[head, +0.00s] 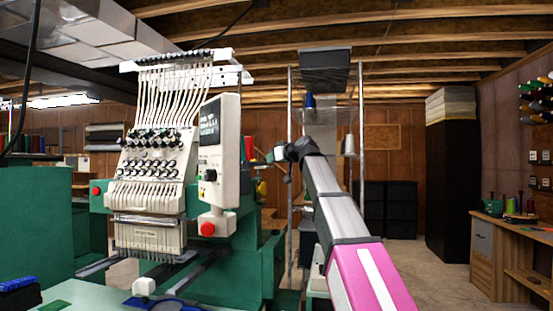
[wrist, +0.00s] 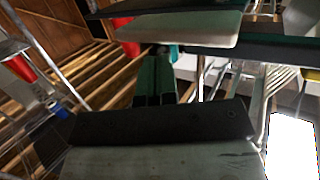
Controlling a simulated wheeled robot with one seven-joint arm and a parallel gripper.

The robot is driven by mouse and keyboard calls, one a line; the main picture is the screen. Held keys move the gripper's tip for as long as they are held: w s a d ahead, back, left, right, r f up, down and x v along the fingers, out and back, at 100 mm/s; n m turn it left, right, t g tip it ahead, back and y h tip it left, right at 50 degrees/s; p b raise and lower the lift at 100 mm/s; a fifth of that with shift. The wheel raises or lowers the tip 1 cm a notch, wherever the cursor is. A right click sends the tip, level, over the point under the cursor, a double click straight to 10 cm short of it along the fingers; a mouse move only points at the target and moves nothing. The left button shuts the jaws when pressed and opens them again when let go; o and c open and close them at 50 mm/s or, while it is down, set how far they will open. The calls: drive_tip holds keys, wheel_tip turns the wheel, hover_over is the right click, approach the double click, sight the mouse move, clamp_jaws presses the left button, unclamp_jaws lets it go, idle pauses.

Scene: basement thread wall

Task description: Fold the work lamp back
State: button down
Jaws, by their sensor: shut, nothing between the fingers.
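I cannot pick out the work lamp with certainty in either view. The white multi-needle embroidery machine (head: 150,180) stands at left in the head view, with its upright control panel (head: 211,150) on its right side. My gripper (wrist: 155,62) shows in the wrist view as two dark green fingers pressed together, with nothing between them. Just beyond the fingertips, a pale slab with dark edges (wrist: 185,30) crosses the wrist view; I cannot tell whether they touch. In the head view my wrist is right of the control panel, and its fingers are too small to read.
A red knob (wrist: 130,47) is close to the fingertips. A red stop button (head: 207,229) sits below the control panel. A metal rack (head: 291,200) stands behind my arm. A wooden bench (head: 510,225) is at far right. Open floor (head: 430,262) lies right of my arm.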

idle(0.3)
drive_tip(key=shift+w+a, duration=0.2)
drive_tip(key=shift+a, duration=0.3)
drive_tip(key=shift+w+a, duration=0.2)
drive_tip(key=shift+a, duration=0.3)
